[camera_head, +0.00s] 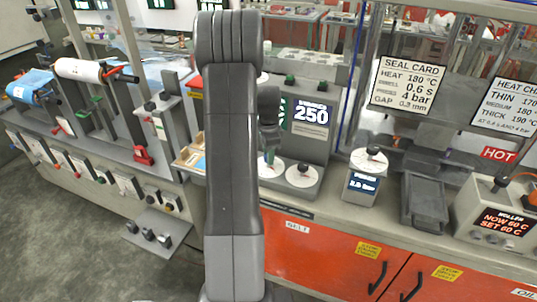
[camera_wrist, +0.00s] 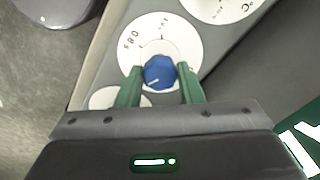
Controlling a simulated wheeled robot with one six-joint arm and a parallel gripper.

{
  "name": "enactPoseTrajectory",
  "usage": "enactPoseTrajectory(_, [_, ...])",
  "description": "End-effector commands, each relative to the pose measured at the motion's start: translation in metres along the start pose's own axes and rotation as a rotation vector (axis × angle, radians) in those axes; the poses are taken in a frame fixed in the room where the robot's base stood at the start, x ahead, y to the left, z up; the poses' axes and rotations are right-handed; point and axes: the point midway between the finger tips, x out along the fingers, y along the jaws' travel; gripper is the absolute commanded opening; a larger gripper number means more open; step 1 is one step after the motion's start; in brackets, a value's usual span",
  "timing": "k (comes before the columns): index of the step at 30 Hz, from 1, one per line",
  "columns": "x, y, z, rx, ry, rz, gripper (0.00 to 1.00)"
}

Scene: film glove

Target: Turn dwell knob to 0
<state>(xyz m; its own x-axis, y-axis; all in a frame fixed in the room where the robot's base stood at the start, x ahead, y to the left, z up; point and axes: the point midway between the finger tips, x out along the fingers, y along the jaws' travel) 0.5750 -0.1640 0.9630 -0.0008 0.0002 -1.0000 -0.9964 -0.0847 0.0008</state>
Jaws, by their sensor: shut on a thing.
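In the wrist view a blue knob (camera_wrist: 159,72) sits on a white round dial (camera_wrist: 180,35) with printed marks. A short white line on the knob points to the lower left. The green fingers of my gripper (camera_wrist: 160,83) are on either side of the knob and shut on it. I cannot read a dwell label on this dial. In the head view my gripper (camera_head: 269,155) points down at a white dial (camera_head: 262,178) on the grey sloped panel. My arm and gripper hide most of that dial, and the knob is hard to make out there.
A second white dial (camera_head: 292,181) with a dark knob is just right of my gripper. A panel display (camera_head: 311,115) reads 250. A small box with a knob (camera_head: 363,185) stands further right. The seal card (camera_head: 408,86) hangs above. Orange cabinet doors (camera_head: 320,252) are below.

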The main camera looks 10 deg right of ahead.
Motion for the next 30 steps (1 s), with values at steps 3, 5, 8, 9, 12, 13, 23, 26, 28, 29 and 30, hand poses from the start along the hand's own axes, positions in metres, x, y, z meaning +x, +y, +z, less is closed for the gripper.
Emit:
enactPoseTrajectory(3, [0.0006,-0.0003,-0.0001,-0.072,0.0,-0.002,0.11])
enactPoseTrajectory(5, [0.0008,-0.0004,-0.0001,-0.12,0.001,-0.002,0.11])
enactPoseTrajectory(8, [0.001,-0.0004,-0.0002,-0.207,0.001,-0.003,0.11])
enactPoseTrajectory(9, [0.001,-0.0003,-0.0002,-0.245,0.001,-0.003,0.11])
enactPoseTrajectory(12, [0.001,-0.0001,-0.0002,-0.341,0.001,-0.002,0.11])
enactPoseTrajectory(13, [0.001,0.0,-0.0002,-0.369,0.001,-0.002,0.11])
enactPoseTrajectory(23, [0.0002,0.0002,-0.0004,-0.683,0.002,-0.003,0.11])
enactPoseTrajectory(26, [0.0001,0.0003,-0.0006,-0.778,0.002,-0.003,0.11])
enactPoseTrajectory(28, [0.0,0.0003,-0.0006,-0.845,0.002,-0.002,0.11])
enactPoseTrajectory(29, [0.0,0.0004,-0.0007,-0.873,0.002,-0.002,0.11])
enactPoseTrajectory(30, [-0.0001,0.0004,-0.0007,-0.912,0.002,-0.002,0.11])
